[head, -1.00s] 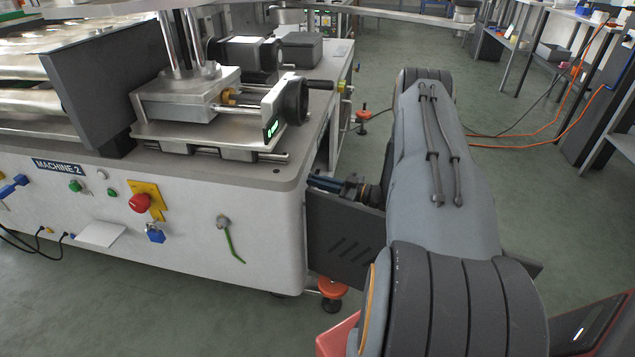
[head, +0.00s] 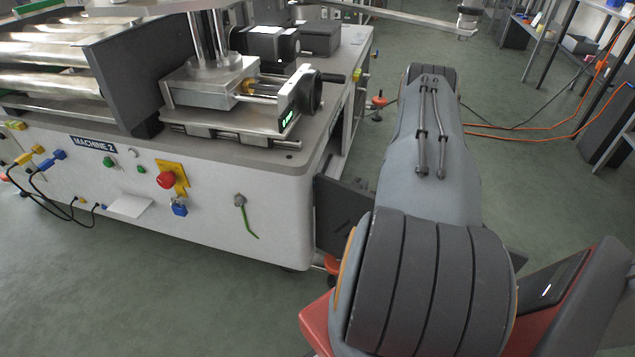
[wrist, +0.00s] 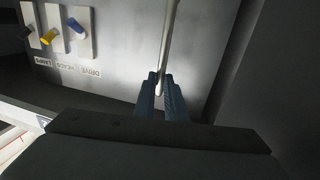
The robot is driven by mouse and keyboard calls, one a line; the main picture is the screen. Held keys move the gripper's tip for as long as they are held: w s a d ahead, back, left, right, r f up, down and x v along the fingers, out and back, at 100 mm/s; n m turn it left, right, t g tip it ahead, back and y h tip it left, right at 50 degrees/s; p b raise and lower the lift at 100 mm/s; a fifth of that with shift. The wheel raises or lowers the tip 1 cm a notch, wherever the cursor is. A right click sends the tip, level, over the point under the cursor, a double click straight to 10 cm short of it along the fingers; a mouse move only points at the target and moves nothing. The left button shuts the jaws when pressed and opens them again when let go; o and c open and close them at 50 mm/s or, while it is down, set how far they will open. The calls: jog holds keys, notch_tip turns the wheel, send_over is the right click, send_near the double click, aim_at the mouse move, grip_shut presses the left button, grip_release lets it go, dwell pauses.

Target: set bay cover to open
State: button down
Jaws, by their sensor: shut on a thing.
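In the wrist view my gripper (wrist: 163,82) is shut on a slim metal rod (wrist: 169,40) that runs up the picture between its blue fingers. Behind the rod is a pale metal panel with a row of knobs or plugs, yellow and blue (wrist: 75,26), above small labels. In the head view a dark vented panel (head: 338,212), which looks like the bay cover, stands at the right end of Machine 2 (head: 225,215), partly behind my arm. How far it stands open I cannot tell. My gripper is hidden in the head view.
On the machine's front are a red stop button (head: 166,180), a blue padlock (head: 180,208) and a green-handled lever (head: 245,215). A slide unit with a handwheel (head: 308,92) sits on top. Orange cables (head: 540,137) lie on the floor at right. The floor in front is clear.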

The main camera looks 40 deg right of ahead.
jog(key=c, duration=1.8)
grip_release()
jog(key=p+v, duration=0.1)
jog(key=v, duration=0.6)
jog(key=shift+s+d, duration=0.25)
jog(key=shift+s, duration=0.1)
